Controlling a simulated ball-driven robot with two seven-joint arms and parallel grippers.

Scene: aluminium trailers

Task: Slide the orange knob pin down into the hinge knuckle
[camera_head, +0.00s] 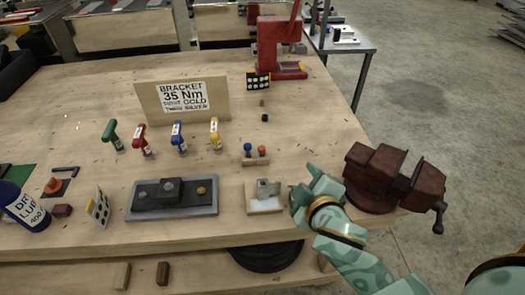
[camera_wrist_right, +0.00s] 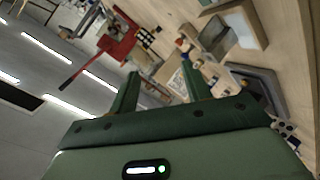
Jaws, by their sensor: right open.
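The orange knob pin (camera_head: 262,151) stands in a small wooden holder (camera_head: 256,161), to the right of a blue knob pin (camera_head: 248,148). The grey metal hinge (camera_head: 268,186) sits on a pale wooden base (camera_head: 265,207) nearer the table's front edge; its knuckle bore is too small to make out. My right gripper (camera_head: 299,204) is just right of the hinge base, and I see no contact. In the right wrist view its two fingers (camera_wrist_right: 160,72) are spread with nothing held between them. The knobs show small beyond the fingers. My left gripper is out of view.
A dark red vise (camera_head: 383,178) stands at the table's right corner, close to my right arm. A grey plate with bolts (camera_head: 172,197) lies left of the hinge. Several coloured-handled tools stand behind it, before a bracket sign (camera_head: 183,101). The table's middle right is mostly clear.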

